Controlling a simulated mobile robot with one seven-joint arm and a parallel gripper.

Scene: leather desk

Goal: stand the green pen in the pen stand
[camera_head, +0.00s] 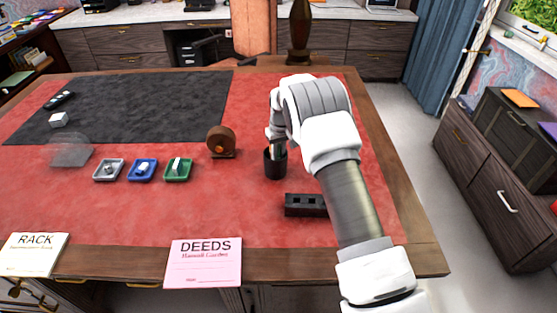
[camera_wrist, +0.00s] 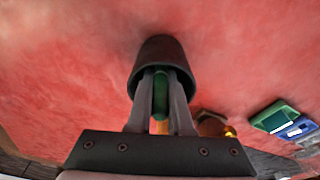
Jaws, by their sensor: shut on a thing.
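The pen stand (camera_head: 275,166) is a dark round cup upright on the red desk top, right of the round brown object. In the wrist view the pen stand (camera_wrist: 160,52) is straight ahead of my fingers. The green pen (camera_wrist: 160,96) is between my two fingers, and its far end is inside the cup's mouth. My gripper (camera_wrist: 161,84) is shut on the green pen, with its fingertips at or within the cup's opening. In the head view my gripper (camera_head: 274,143) is just above the cup, and my arm comes in from the right. The pen's lower end is hidden.
A black slotted block (camera_head: 305,205) lies just in front of the cup. The brown round object (camera_head: 222,142) stands left of it. Grey (camera_head: 108,178), blue (camera_head: 131,179) and green (camera_head: 167,178) trays sit further left. The pink DEEDS card (camera_head: 203,272) is at the front edge.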

